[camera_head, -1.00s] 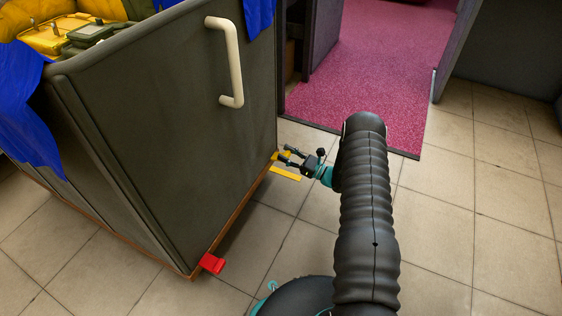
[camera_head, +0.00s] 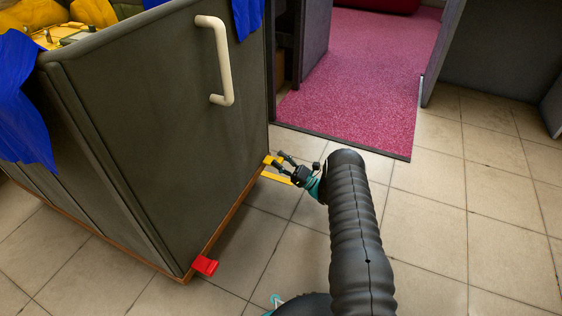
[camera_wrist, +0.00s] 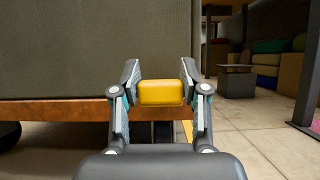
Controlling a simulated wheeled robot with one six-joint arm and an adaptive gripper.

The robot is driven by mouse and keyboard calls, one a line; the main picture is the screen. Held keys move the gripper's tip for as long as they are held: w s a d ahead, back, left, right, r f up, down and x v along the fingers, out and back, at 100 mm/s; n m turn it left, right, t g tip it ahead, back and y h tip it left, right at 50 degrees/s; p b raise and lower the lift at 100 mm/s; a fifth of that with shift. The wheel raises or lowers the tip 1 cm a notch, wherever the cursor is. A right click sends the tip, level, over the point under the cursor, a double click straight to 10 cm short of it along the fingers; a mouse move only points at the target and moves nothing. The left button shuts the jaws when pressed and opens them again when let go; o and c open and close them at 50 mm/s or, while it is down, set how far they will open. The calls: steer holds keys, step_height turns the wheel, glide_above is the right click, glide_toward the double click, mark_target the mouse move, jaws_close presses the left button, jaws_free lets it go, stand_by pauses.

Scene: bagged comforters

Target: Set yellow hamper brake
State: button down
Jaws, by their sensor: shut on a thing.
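The hamper (camera_head: 165,130) is a large dark grey-green bin with a cream handle and an orange-brown bottom edge, filling the left of the head view. A yellow pedal (camera_head: 270,160) sticks out at its far bottom corner. A red pedal (camera_head: 205,266) sticks out at the near bottom corner. My gripper (camera_head: 282,159) is at the yellow pedal. In the wrist view the yellow pedal (camera_wrist: 161,93) sits between my gripper's two fingers (camera_wrist: 161,100), which are shut on its sides. The pedal stands in front of the orange-brown edge (camera_wrist: 60,112). What lies behind it is hidden.
A yellow strip (camera_head: 277,178) lies on the tiled floor by the pedal. A pink carpet (camera_head: 365,75) lies beyond, between grey partitions. Blue cloth (camera_head: 25,110) hangs over the hamper's rim. Tiled floor (camera_head: 450,220) to the right is clear.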

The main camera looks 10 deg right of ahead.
steer(key=c, duration=0.6)
jaws_free()
steer(key=shift+o, duration=0.2)
steer(key=v, duration=1.2)
steer(key=shift+w+a, duration=0.1)
